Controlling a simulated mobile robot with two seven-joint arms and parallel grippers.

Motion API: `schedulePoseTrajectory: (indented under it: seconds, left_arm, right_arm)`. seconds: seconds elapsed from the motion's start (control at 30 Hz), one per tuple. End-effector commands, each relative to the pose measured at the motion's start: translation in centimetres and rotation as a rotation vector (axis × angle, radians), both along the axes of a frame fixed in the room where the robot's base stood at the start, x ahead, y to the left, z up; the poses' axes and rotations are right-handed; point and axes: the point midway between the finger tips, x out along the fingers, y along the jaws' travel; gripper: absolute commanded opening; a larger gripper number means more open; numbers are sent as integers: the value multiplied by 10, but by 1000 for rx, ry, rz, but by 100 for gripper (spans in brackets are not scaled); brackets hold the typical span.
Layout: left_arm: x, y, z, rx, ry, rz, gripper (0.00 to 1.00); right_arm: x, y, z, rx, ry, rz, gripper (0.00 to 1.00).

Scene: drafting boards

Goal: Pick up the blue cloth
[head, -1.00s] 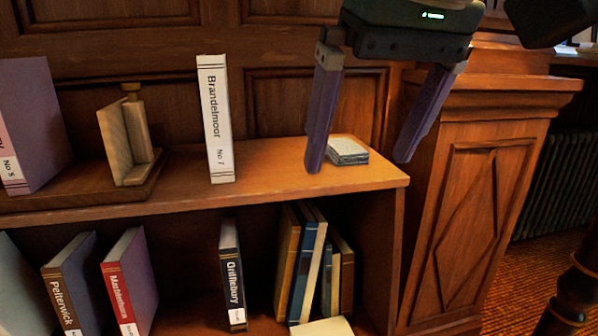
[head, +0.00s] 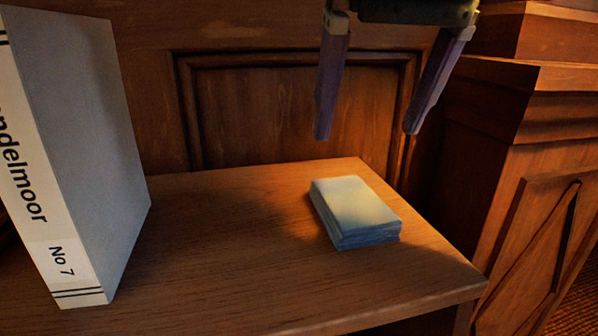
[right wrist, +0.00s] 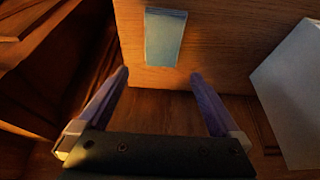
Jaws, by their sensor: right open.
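The blue cloth (head: 355,208) is a folded, pale blue stack lying flat on the wooden shelf top, near its right end. It also shows in the right wrist view (right wrist: 164,38), beyond the fingertips. My right gripper (head: 368,134) is open and empty, with its two purple fingers pointing down. It hangs above and behind the cloth, apart from it. In the right wrist view the open fingers (right wrist: 160,74) point toward the cloth, which lies just past the gap between them. My left gripper is not in view.
A thick book marked No 7 (head: 100,150) stands upright on the shelf top (head: 230,240), left of the cloth. A panelled wooden wall (head: 290,110) rises behind. A wooden pedestal (head: 530,170) stands at the right. The shelf top between book and cloth is clear.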

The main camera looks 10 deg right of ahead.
Motion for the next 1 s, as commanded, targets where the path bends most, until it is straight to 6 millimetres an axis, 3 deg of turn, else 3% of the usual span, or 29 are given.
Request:
schedulePoseTrajectory:
  seconds: [0.1, 0.37, 0.63, 0.93, 1.0]
  left_arm:
    - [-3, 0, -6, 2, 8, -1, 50]
    - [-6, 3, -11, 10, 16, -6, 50]
    - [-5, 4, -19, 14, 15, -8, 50]
    - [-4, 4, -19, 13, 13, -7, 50]
    - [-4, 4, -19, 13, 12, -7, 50]
  right_arm:
    - [6, 0, -20, -2, 4, -2, 100]
    - [15, 0, -45, -2, 3, 0, 100]
    - [24, 1, -85, -2, 4, -2, 100]
    - [27, 1, -91, -1, 1, 1, 100]
    - [27, 1, -90, -1, 1, 1, 94]
